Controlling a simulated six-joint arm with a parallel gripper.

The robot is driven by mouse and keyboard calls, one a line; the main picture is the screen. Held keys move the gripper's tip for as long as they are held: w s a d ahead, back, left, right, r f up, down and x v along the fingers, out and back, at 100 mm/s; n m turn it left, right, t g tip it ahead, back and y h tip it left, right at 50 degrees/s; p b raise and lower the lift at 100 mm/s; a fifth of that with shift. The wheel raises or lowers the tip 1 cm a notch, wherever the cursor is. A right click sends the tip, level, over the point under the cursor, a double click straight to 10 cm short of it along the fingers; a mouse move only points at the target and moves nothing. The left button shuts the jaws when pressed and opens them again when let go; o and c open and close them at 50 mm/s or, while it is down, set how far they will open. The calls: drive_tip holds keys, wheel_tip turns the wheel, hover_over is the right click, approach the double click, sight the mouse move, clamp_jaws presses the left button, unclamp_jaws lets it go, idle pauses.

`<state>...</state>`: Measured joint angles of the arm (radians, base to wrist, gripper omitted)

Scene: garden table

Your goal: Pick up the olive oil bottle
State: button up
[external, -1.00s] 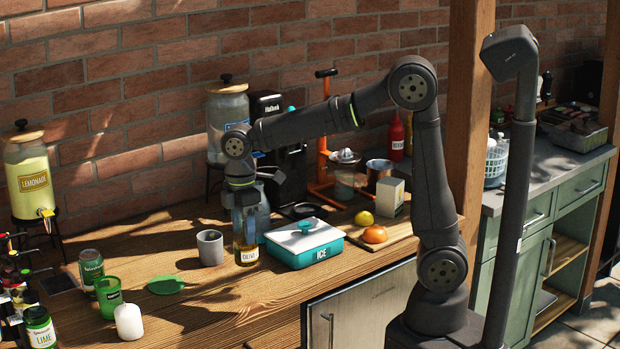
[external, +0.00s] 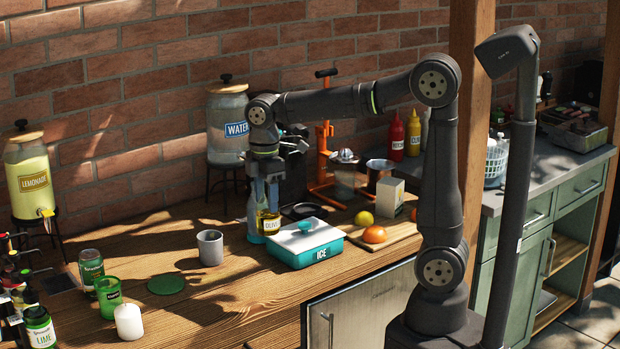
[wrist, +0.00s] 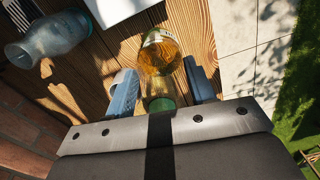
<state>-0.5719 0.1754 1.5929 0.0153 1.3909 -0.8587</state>
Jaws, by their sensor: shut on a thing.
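The olive oil bottle (external: 269,223) is clear with golden oil and a pale label reading "OLIVE". My gripper (external: 265,190) points down and is shut around its upper part. In the wrist view the bottle (wrist: 160,58) sits between the two blue-grey fingers of my gripper (wrist: 160,92), with its green cap toward the palm. The bottle is upright and appears lifted off the wooden counter, just left of the teal ice box. The fingers hide part of its neck in the external view.
The teal ice box (external: 305,246) with a white lid is close on the right. A pale blue glass bottle (external: 256,215) stands just behind; it also shows in the wrist view (wrist: 48,40). A grey cup (external: 210,248) stands left. The counter's front edge (external: 270,312) is clear.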

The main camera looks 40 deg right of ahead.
drive_tip(key=shift+d+r, duration=0.15)
drive_tip(key=shift+d, duration=0.05)
drive_tip(key=shift+w, duration=0.1)
idle(0.5)
